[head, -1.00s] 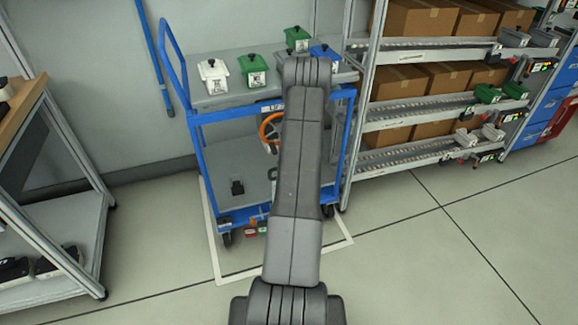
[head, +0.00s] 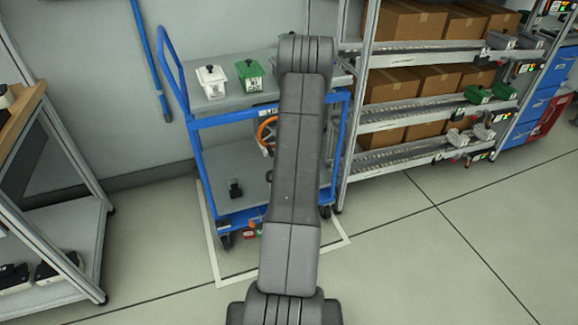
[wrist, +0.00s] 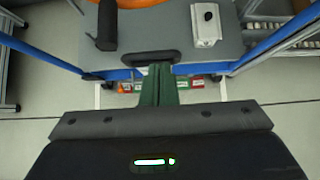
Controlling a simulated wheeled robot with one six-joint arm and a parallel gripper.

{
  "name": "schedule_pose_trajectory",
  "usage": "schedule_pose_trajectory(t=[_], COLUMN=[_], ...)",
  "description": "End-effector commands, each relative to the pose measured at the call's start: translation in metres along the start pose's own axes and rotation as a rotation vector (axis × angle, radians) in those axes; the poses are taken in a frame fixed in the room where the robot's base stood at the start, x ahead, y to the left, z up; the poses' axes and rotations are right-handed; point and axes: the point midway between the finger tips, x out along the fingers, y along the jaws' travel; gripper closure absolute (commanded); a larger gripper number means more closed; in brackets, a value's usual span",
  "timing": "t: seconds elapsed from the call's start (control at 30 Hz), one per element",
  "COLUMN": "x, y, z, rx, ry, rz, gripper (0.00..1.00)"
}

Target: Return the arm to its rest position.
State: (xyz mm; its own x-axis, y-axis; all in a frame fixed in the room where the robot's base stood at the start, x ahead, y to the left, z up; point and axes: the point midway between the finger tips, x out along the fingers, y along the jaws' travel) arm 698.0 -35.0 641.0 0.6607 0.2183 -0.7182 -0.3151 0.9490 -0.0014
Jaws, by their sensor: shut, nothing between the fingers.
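My arm (head: 295,160) rises in the middle of the head view, in front of the blue cart (head: 226,119). Its upper end covers part of the cart's top shelf, and the gripper itself is hidden there. In the wrist view my gripper (wrist: 160,70) shows as narrow dark green fingers, shut with nothing between them. The fingers appear over the grey shelf's edge, beside a dark slot. I cannot tell whether they touch it.
A white box (head: 212,81) and a green box (head: 250,74) stand on the cart's top. An orange ring (head: 265,135) and a black item (head: 236,189) are lower down. A rack with cartons (head: 414,84) stands right, a workbench (head: 60,235) left. The floor at front right is clear.

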Motion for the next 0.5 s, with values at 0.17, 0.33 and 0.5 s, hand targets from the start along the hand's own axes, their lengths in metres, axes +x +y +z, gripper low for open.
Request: schedule_pose_trajectory(t=[0.17, 0.33, 0.5], x=[-0.0133, -0.0149, -0.0146], y=[0.0000, -0.0001, -0.0001], z=[0.0102, 0.0111, 0.0108], rx=[0.000, 0.000, 0.000], ry=[0.000, 0.000, 0.000], rz=[0.000, 0.000, 0.000], gripper=[1.00, 1.00, 1.00])
